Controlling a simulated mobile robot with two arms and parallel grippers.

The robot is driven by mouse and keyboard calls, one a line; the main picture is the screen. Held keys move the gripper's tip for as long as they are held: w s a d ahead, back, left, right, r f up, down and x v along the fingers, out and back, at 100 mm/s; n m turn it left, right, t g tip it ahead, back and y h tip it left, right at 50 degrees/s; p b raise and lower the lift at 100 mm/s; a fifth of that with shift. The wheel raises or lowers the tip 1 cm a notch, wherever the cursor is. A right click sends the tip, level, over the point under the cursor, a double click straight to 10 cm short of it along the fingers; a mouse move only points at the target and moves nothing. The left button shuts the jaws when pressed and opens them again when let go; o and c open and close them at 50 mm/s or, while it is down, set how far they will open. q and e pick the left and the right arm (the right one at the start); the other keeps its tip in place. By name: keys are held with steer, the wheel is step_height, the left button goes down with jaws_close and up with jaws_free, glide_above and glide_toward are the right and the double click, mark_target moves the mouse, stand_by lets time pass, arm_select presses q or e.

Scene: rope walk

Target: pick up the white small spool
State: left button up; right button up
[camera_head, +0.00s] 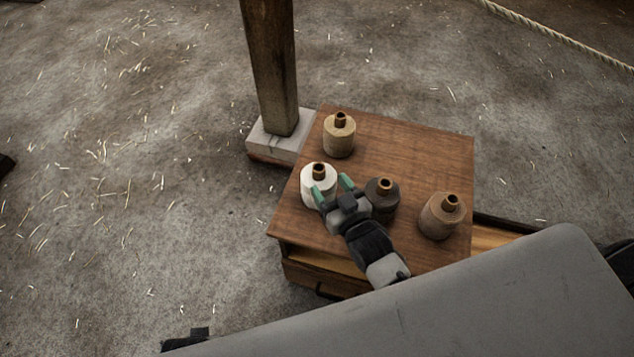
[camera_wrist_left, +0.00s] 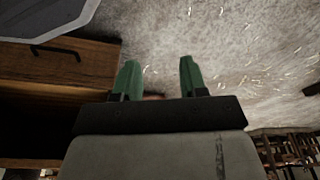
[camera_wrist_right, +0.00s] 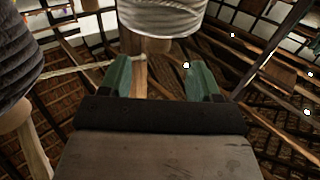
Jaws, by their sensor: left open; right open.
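The white small spool (camera_head: 314,189) stands upright on the wooden table, near its left edge. My right gripper (camera_head: 332,189) is open, with its green fingertips beside the white spool's right side in the head view. In the right wrist view, the white spool (camera_wrist_right: 162,14) shows at the top, beyond the open fingers (camera_wrist_right: 160,75), with nothing between them. My left gripper (camera_wrist_left: 157,75) is open and empty, low beside the wooden drawer front in the left wrist view. It is not made out in the head view.
A dark spool (camera_head: 384,205) stands just right of my right gripper; it also shows in the right wrist view (camera_wrist_right: 18,60). A tan spool (camera_head: 339,139) stands behind, and a brown spool (camera_head: 436,219) to the right. A wooden post (camera_head: 272,75) rises behind the table (camera_head: 420,150).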

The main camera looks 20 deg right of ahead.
mark_target(322, 173)
steer(key=w, duration=0.4)
steer(key=w+a+b, duration=0.1)
steer(key=w, duration=0.1)
steer(key=shift+w+f, duration=0.1)
steer(key=shift+w, duration=0.1)
arm_select(q)
steer(key=r, duration=0.2)
steer(key=w+r, duration=0.1)
steer(key=shift+w+r, duration=0.1)
steer(key=shift+r, duration=0.25)
arm_select(e)
steer(key=shift+c, duration=0.4)
jaws_close()
